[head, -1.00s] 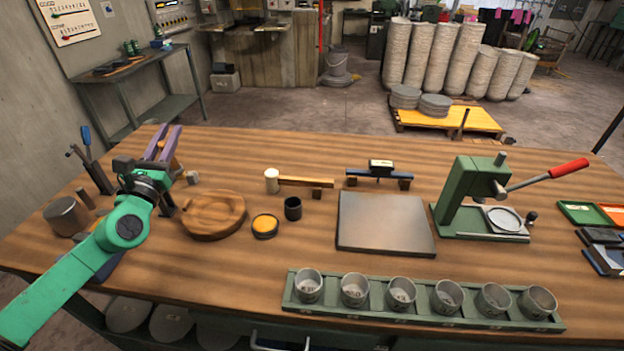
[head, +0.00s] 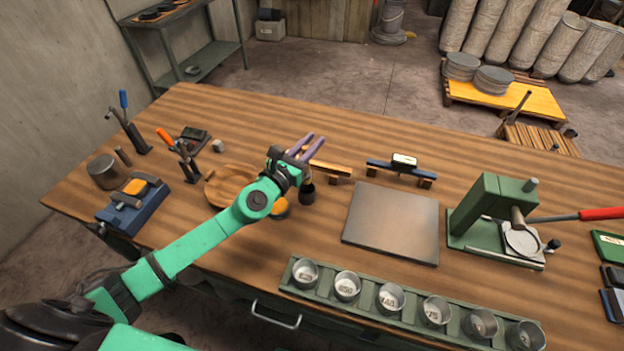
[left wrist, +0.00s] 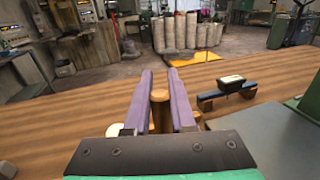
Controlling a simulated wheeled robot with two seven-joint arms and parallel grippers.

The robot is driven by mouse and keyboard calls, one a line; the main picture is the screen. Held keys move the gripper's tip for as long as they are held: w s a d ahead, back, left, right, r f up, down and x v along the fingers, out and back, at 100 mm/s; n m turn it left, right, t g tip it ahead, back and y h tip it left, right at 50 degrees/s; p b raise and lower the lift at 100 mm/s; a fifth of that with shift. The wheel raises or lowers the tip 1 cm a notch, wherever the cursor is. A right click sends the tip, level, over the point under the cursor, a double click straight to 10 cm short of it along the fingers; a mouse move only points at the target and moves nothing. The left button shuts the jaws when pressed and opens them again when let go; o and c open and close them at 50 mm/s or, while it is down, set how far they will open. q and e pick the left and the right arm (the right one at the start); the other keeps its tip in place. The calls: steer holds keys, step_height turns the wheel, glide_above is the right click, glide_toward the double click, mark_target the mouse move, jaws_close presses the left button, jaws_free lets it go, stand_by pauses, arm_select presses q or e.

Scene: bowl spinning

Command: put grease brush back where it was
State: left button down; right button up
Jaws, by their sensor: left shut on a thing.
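My left gripper (head: 303,150) has purple fingers and is over the black cup (head: 307,194), beside the mallet on the bench. In the left wrist view the fingers (left wrist: 160,95) are closed around an upright wooden handle (left wrist: 160,110), which looks like the grease brush. The brush's lower end is hidden, so I cannot tell whether it is inside the cup or above it. The round tin with yellow grease (head: 281,209) is partly covered by my left arm. My right gripper is not in view.
The mallet handle (head: 332,168) lies just right of my gripper. A round wooden board (head: 225,190) is to the left. A grey plate (head: 392,224), a green press (head: 485,205) and a rack of metal cups (head: 410,308) are to the right. Bare bench lies behind.

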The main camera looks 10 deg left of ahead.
arm_select(q)
step_height(320, 180, down, 7)
steer(key=b, duration=0.2)
steer(key=shift+f+b, duration=0.15)
steer(key=shift+b, duration=0.25)
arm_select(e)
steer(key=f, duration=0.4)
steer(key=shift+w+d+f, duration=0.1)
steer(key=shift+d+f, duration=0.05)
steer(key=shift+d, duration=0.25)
arm_select(q)
steer(key=shift+w+f, duration=0.1)
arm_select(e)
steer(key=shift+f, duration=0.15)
arm_select(q)
steer(key=c, duration=0.8)
jaws_free()
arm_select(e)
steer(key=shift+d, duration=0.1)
arm_select(q)
steer(key=shift+o, duration=0.2)
steer(key=b+v, duration=0.2)
steer(key=v, duration=1)
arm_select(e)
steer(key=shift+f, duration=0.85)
